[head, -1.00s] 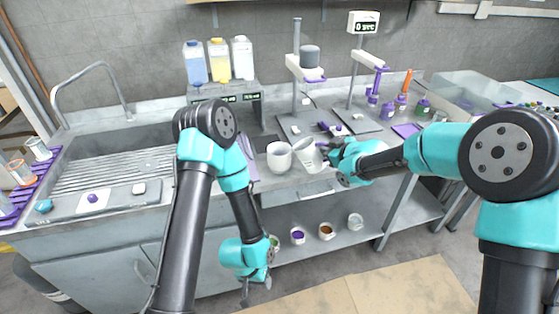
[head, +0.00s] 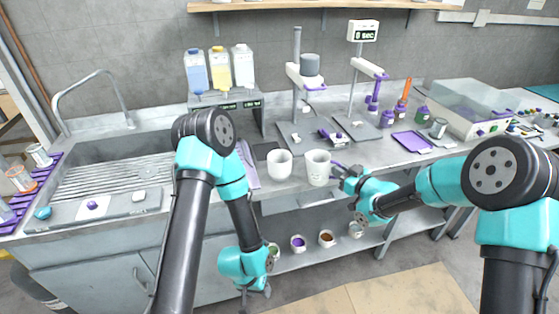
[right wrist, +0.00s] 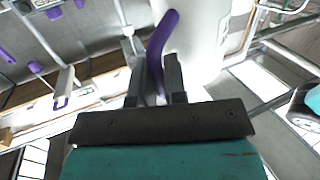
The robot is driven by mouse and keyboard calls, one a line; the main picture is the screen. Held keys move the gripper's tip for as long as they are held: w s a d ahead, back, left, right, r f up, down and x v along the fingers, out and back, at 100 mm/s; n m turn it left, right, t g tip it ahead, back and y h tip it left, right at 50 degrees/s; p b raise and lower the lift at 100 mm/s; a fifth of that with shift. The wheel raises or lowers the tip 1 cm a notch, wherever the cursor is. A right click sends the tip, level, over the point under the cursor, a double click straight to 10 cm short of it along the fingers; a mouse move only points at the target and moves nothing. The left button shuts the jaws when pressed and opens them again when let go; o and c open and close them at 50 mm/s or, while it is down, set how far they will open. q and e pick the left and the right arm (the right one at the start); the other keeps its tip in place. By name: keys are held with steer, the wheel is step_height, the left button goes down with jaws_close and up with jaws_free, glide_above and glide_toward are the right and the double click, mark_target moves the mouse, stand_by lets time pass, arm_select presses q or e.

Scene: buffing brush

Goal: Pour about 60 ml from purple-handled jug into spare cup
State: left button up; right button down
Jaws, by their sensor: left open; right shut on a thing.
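The white purple-handled jug (head: 318,170) is upright near the counter's front edge. Its purple handle (right wrist: 160,40) is between my right gripper's fingers in the right wrist view, beside the jug's white wall (right wrist: 195,30). My right gripper (head: 344,174) is shut on this handle, to the right of the jug. I cannot tell whether the jug's base touches the counter. The white spare cup (head: 279,167) stands upright just left of the jug. Its contents are too small to tell. My left gripper (head: 254,291) is open and empty, hanging low in front of the counter.
Behind are a stand with a grey cylinder (head: 310,65) and a timer display (head: 363,31). Three bottles (head: 219,68) stand on a raised shelf. The sink (head: 120,165) is to the left. A purple tray (head: 411,142) lies to the right. Small pots (head: 298,243) sit on the lower shelf.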

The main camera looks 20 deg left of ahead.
steer(key=shift+d+f+y+b, duration=0.25)
steer(key=shift+f+y+b, duration=0.05)
steer(key=shift+f+b, duration=0.05)
steer(key=shift+s, duration=0.1)
stand_by(0.3)
